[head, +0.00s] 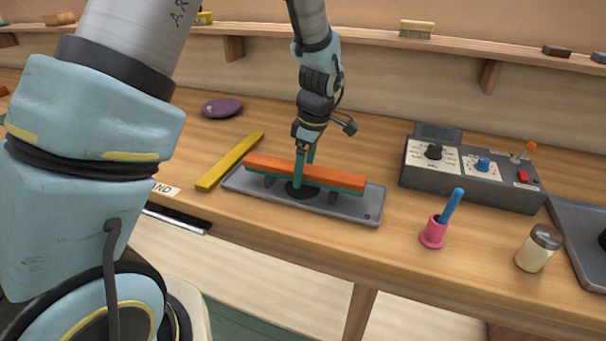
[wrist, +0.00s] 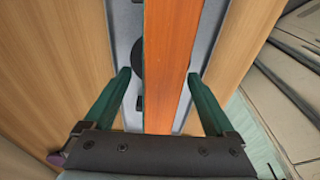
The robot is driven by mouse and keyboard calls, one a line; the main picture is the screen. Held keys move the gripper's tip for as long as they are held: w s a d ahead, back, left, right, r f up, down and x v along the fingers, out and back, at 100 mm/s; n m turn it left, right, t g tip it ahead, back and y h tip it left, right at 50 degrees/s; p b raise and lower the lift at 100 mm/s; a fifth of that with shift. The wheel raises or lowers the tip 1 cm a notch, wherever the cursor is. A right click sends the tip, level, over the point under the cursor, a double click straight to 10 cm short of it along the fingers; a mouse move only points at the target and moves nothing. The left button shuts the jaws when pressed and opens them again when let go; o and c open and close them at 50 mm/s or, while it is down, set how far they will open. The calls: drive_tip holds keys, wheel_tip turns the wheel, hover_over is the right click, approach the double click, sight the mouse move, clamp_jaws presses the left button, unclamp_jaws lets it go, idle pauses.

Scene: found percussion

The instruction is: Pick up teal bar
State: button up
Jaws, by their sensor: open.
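A long bar with an orange upper part (head: 335,177) and a teal lower strip (head: 345,190) rests on dark supports on a grey tray (head: 365,212). I cannot tell whether it is one two-coloured bar or an orange bar stacked on a teal one. My gripper (head: 304,178) points down at the middle of it, with its teal fingers open. In the wrist view, the orange top (wrist: 168,65) runs between the two fingertips of my gripper (wrist: 163,76), with gaps beside it. The teal part is hidden there.
A yellow bar (head: 230,161) lies left of the tray, with a purple dish (head: 222,107) behind. A control box (head: 470,172) stands to the right. A pink cup (head: 433,233) with a blue stick and a lidded jar (head: 538,248) stand nearer the front edge.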

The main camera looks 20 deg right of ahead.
clamp_jaws()
idle(0.6)
